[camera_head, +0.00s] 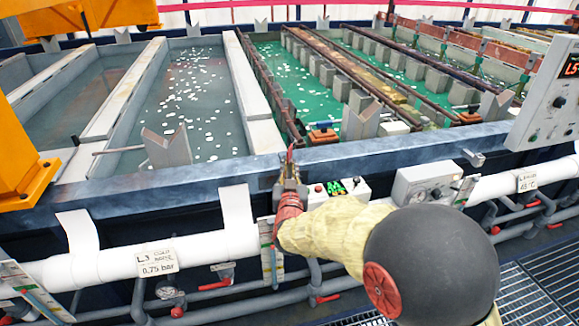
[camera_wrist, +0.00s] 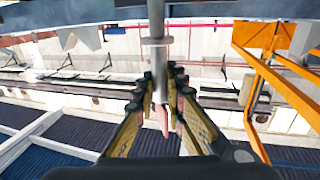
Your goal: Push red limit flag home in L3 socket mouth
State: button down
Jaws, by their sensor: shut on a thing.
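My gripper (camera_head: 290,178) is at the front edge of the tank line, in the middle of the head view. A thin red piece, the red limit flag (camera_head: 290,152), stands up at its fingertips. In the wrist view my gripper (camera_wrist: 161,82) has its fingers closed around a slim pinkish-red piece (camera_wrist: 162,120). A grey rod with a round collar (camera_wrist: 156,42) runs from between the fingertips to the picture's top edge. I cannot tell whether the rod belongs to the flag. An L3 label (camera_head: 157,262) hangs on the white pipe at left. I cannot make out the L3 socket mouth.
A small box with a green display (camera_head: 340,188) and a grey dial box (camera_head: 425,182) stand close right of my gripper. A grey V-shaped rest (camera_head: 168,148) stands to the left. Green-liquid tanks (camera_head: 300,85) lie beyond the blue ledge (camera_head: 220,168).

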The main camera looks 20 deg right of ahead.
aim_at(289, 177)
jog(key=shift+f+b, duration=1.65)
jog(key=shift+f, duration=0.45)
jog(key=c, duration=1.8)
grip_release()
jog(key=shift+o, duration=0.2)
jog(key=v, duration=1.2)
